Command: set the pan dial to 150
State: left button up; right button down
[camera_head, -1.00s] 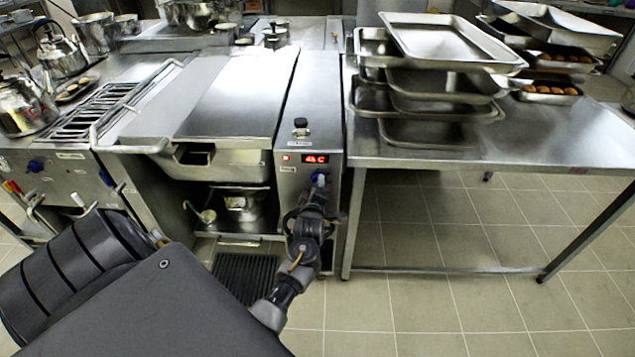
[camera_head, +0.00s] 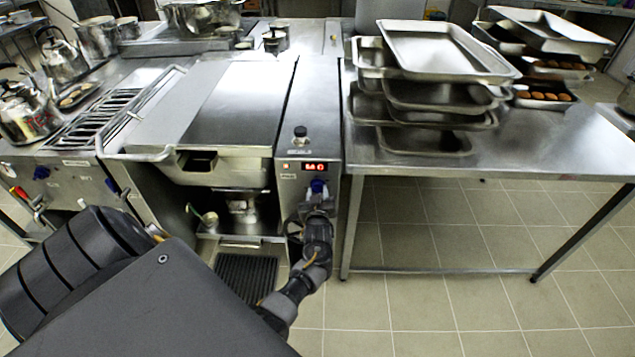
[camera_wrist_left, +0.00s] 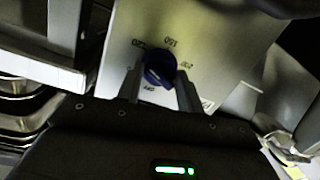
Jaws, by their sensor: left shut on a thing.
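The pan dial is a blue knob (camera_head: 318,186) on the front of the steel control column, below a red lit display (camera_head: 314,167) whose digits I cannot read surely. In the left wrist view the dial (camera_wrist_left: 159,67) sits on a pale panel with printed marks around it, among them 150 and OFF. My left gripper (camera_head: 317,198) is at the dial. In the wrist view its fingers (camera_wrist_left: 160,88) stand on either side of the knob, shut on it. The dial's exact setting is unclear. My right gripper is not in view.
The pan (camera_head: 222,166) with its closed steel lid is left of the column. A steel table (camera_head: 520,155) with stacked trays (camera_head: 440,95) stands to the right, with open floor beneath. A black floor grate (camera_head: 245,277) lies below the pan.

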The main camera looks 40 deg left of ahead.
pick_arm(q)
jog(key=m+y+p, duration=0.1)
jog(key=m, duration=0.4)
jog(key=shift+w+d+m, duration=0.1)
jog(key=shift+m, duration=0.3)
jog(key=m, duration=0.3)
jog(key=shift+y+p, duration=0.3)
jog(key=shift+m, duration=1.7)
jog(key=shift+m, duration=0.3)
jog(key=o, duration=1)
jog(key=shift+f, duration=0.1)
jog(key=v, duration=1)
jog(key=shift+s+d+f, duration=0.15)
jog(key=shift+s+d, duration=0.1)
jog(key=shift+d, duration=0.1)
